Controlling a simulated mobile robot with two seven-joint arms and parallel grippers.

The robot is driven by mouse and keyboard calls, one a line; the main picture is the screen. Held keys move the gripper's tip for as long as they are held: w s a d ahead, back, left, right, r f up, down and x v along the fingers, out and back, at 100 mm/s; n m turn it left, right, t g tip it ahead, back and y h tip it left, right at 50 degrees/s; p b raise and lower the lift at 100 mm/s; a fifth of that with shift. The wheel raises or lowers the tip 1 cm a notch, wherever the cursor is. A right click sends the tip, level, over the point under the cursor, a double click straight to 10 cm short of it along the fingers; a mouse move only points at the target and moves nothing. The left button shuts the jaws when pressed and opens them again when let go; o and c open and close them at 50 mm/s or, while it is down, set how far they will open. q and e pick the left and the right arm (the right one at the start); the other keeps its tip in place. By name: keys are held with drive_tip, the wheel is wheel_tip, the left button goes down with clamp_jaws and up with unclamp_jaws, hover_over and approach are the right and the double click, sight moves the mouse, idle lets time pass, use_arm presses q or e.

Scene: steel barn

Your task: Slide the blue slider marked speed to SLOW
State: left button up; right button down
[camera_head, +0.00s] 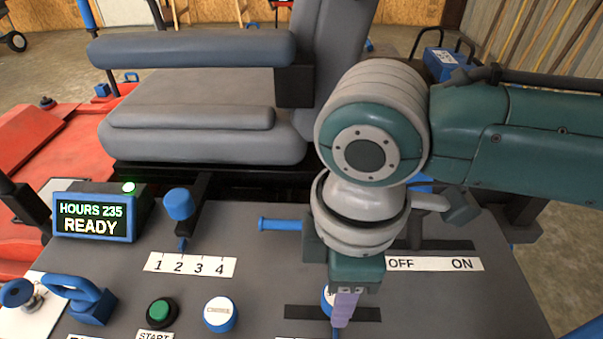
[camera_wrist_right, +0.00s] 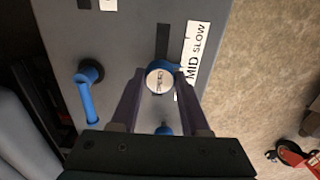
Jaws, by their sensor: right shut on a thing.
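The blue slider knob with a white round top (camera_wrist_right: 160,78) sits on a dark slot (camera_wrist_right: 163,40) in the grey panel. My right gripper (camera_wrist_right: 160,74) has its two fingers on either side of the knob, shut on it. In the right wrist view a white label (camera_wrist_right: 194,60) beside the slot reads MID and SLOW, with SLOW at the upper end. The knob is near MID; the label's lower part is hidden by a finger. In the head view my right gripper (camera_head: 345,306) partly covers the knob (camera_head: 327,300), with slot (camera_head: 300,312) on both sides. My left gripper is not in view.
The panel also carries a blue lever (camera_head: 285,224), an OFF/ON label (camera_head: 435,264), a green START button (camera_head: 160,311), a blue round knob (camera_head: 220,315) and a READY display (camera_head: 93,217). A grey seat (camera_head: 200,110) stands behind. The slot is clear towards SLOW.

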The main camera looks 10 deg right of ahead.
drive_tip(key=d+p, duration=0.1)
drive_tip(key=d, duration=0.1)
drive_tip(key=s+d+p, duration=0.1)
drive_tip(key=d, duration=0.1)
drive_tip(key=shift+s+d+r+p, duration=0.1)
drive_tip(key=shift+d+r+p, duration=0.05)
drive_tip(key=shift+p, duration=0.15)
drive_tip(key=shift+c, duration=2.1)
unclamp_jaws()
drive_tip(key=shift+d, duration=0.15)
drive_tip(key=shift+o, duration=0.2)
